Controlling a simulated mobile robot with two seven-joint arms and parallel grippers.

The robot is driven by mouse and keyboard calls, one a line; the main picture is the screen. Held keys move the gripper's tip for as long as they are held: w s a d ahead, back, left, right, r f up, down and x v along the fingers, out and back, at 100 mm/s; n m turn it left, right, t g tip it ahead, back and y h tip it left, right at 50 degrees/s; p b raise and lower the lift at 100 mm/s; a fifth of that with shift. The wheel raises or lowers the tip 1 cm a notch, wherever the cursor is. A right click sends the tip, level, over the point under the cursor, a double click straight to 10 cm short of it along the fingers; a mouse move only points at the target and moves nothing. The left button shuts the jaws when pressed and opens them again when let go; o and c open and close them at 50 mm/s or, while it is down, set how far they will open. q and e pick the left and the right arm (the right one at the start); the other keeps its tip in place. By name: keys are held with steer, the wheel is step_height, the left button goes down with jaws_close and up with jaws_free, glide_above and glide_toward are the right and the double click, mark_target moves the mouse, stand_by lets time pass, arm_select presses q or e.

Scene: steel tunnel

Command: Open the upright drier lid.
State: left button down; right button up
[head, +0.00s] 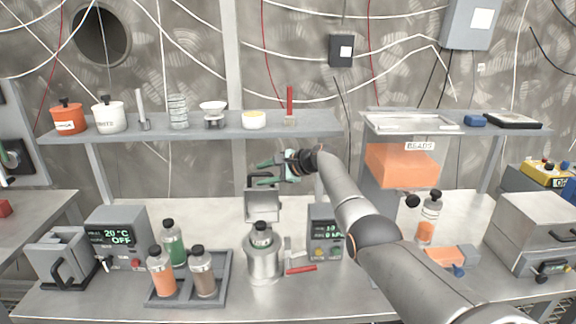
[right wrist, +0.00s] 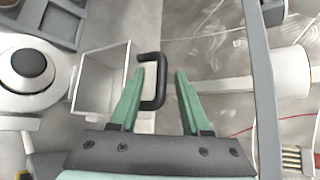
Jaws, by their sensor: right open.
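The drier looks like a grey, square-walled box (head: 262,207) in the middle of the bench, behind the steel flask. Its pale, square-rimmed top (right wrist: 102,82) is left of my fingers in the right wrist view. A black U-shaped handle (right wrist: 158,96) shows at its right side, with part of its bar between my green fingers. My right gripper (head: 264,172) is open, just above the box in the head view; its fingers (right wrist: 160,76) are apart. The left finger overlaps part of the handle; I cannot tell whether it touches. My left gripper is not in view.
A shelf (head: 200,130) with jars and dishes runs behind the gripper. A steel flask (head: 264,257) stands in front of the box. A bottle tray (head: 222,292) is at left, a pressure display unit (head: 325,232) at right. An orange bead hopper (head: 400,167) stands farther right.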

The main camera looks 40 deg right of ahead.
steer(key=shift+p+v, duration=0.3)
steer(key=shift+v, duration=0.75)
steer(key=v, duration=0.8)
steer(key=shift+s, duration=0.2)
steer(key=shift+a+r, duration=0.1)
